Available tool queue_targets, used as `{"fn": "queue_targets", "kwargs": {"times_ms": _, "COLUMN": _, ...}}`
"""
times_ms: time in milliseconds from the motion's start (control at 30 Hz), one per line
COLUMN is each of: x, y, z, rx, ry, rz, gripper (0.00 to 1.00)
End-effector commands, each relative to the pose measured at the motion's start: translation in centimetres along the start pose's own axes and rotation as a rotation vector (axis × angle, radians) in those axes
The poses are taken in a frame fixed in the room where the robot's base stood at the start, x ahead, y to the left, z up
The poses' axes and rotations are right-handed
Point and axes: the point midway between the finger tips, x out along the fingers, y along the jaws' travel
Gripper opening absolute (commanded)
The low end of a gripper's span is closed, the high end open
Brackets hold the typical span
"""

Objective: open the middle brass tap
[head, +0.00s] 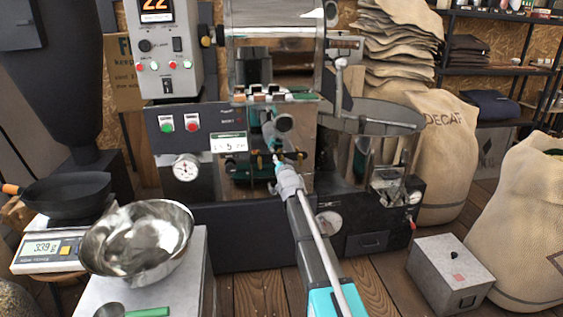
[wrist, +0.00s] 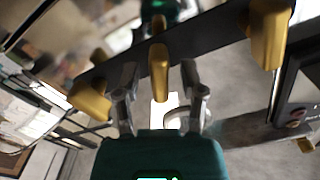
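The middle brass tap (wrist: 158,72) shows in the centre of the wrist view, mounted on a dark bar (wrist: 210,40). A brass tap (wrist: 90,98) is to its left and a larger-looking one (wrist: 270,35) is to its right. My gripper (wrist: 158,85) is open, with one grey finger on each side of the middle tap in the picture. A gap shows between each finger and the tap, and I see no contact. In the head view my gripper (head: 278,162) is at the front of the roasting machine, and my arm and the machine's parts largely hide the taps there.
The machine's switch panel (head: 188,128) is left of my gripper and the round cooling drum (head: 375,118) is to its right. A steel bowl (head: 140,240) stands at the front left. A grey box (head: 450,272) and sacks (head: 525,220) stand at the right.

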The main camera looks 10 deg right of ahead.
Motion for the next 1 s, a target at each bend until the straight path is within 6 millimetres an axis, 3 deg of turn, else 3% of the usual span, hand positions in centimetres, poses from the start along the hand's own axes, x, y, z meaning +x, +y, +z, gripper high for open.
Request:
{"fn": "queue_targets", "kwargs": {"times_ms": 33, "x": 0.0, "y": 0.01, "z": 0.0, "rx": 0.0, "ry": 0.0, "rz": 0.0, "gripper": 0.39}}
{"fn": "queue_targets", "kwargs": {"times_ms": 200, "x": 0.0, "y": 0.01, "z": -0.01, "rx": 0.0, "ry": 0.0, "rz": 0.0, "gripper": 0.08}}
{"fn": "queue_targets", "kwargs": {"times_ms": 267, "x": 0.0, "y": 0.02, "z": -0.01, "rx": 0.0, "ry": 0.0, "rz": 0.0, "gripper": 0.0}}
{"fn": "queue_targets", "kwargs": {"times_ms": 633, "x": 0.0, "y": 0.01, "z": -0.02, "rx": -0.058, "ry": 0.0, "rz": 0.0, "gripper": 0.0}}
{"fn": "queue_targets", "kwargs": {"times_ms": 1000, "x": 0.01, "y": -0.1, "z": 0.0, "rx": -0.369, "ry": -0.001, "rz": -0.001, "gripper": 0.0}}
